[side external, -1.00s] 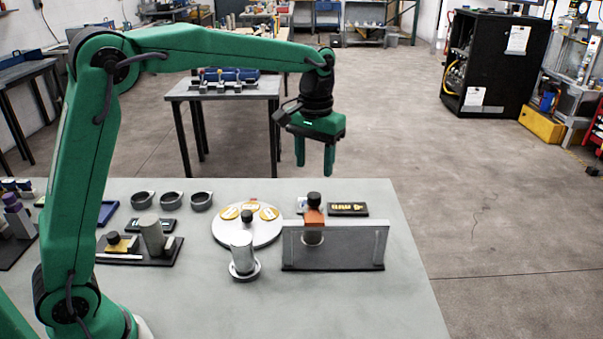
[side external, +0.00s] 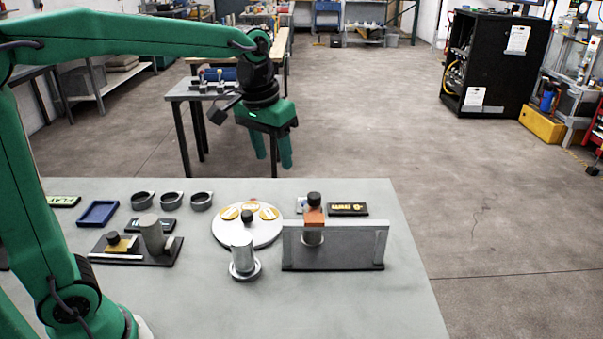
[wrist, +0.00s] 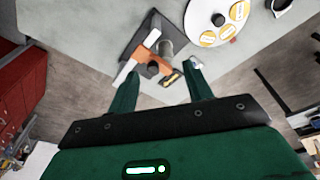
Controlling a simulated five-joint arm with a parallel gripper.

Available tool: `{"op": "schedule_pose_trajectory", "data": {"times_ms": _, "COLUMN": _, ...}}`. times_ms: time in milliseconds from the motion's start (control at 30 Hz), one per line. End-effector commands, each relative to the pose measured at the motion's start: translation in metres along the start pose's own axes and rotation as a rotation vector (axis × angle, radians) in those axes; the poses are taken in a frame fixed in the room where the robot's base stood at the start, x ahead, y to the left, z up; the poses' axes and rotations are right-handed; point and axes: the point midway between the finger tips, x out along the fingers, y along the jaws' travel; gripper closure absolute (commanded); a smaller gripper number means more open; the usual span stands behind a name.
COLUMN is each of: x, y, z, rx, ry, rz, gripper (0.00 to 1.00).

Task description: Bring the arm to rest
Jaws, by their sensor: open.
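My gripper (side external: 272,160) is open and empty. It hangs in the air with both fingers pointing down, above the level of the grey table (side external: 360,295). In the side view it appears over the far edge of the table, up from a round white disc. In the wrist view its two green fingers (wrist: 161,80) are spread apart with nothing held between them. The table and an orange piece (wrist: 150,64) show beyond the fingertips, clear of them.
The white disc (side external: 222,232) carries yellow labels. A grey upright panel (side external: 340,248) stands right of it, with an orange black-topped piece (side external: 314,217) behind. A silver cylinder (side external: 242,255) stands in front of the disc. Three dark rings (side external: 172,199) lie at the back. Air around the gripper looks clear.

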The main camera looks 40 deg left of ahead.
Motion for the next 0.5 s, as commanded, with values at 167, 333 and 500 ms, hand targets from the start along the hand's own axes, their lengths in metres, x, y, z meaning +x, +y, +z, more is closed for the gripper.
{"op": "schedule_pose_trajectory", "data": {"times_ms": 167, "x": -0.012, "y": -0.012, "z": 0.032, "rx": 0.022, "ry": 0.062, "rz": 0.008, "gripper": 0.50}}
{"op": "schedule_pose_trajectory", "data": {"times_ms": 333, "x": -0.017, "y": -0.021, "z": 0.062, "rx": 0.045, "ry": 0.117, "rz": 0.013, "gripper": 0.50}}
{"op": "schedule_pose_trajectory", "data": {"times_ms": 500, "x": -0.017, "y": -0.030, "z": 0.092, "rx": 0.068, "ry": 0.173, "rz": 0.016, "gripper": 0.50}}
